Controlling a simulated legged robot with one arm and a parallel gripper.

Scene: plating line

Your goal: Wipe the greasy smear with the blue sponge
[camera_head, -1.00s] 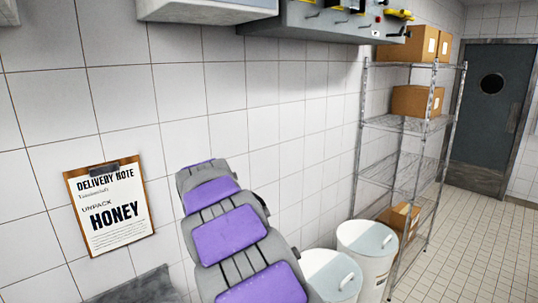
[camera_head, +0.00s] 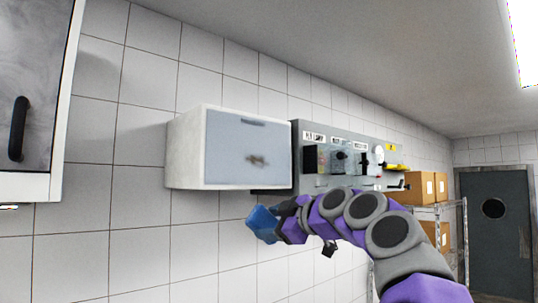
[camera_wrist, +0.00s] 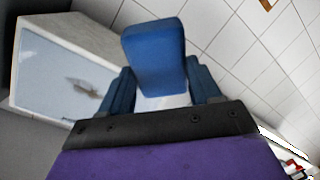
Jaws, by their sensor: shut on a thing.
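The greasy smear is a small brownish mark (camera_head: 257,160) on the grey-blue front of a white wall cabinet (camera_head: 183,150). The smear also shows in the wrist view (camera_wrist: 88,86), to the left of my gripper. My gripper (camera_head: 283,214) is shut on the blue sponge (camera_head: 262,222). In the wrist view the sponge (camera_wrist: 155,55) sticks out beyond the fingers (camera_wrist: 160,84). In the head view the sponge appears below the cabinet and apart from the smear.
A grey control panel (camera_head: 308,137) with knobs and yellow parts is mounted right of the cabinet. Another cabinet with a dark handle (camera_head: 18,128) is at the far left. A wire shelf with cardboard boxes (camera_head: 420,187) and a dark door (camera_head: 500,240) are at the back right.

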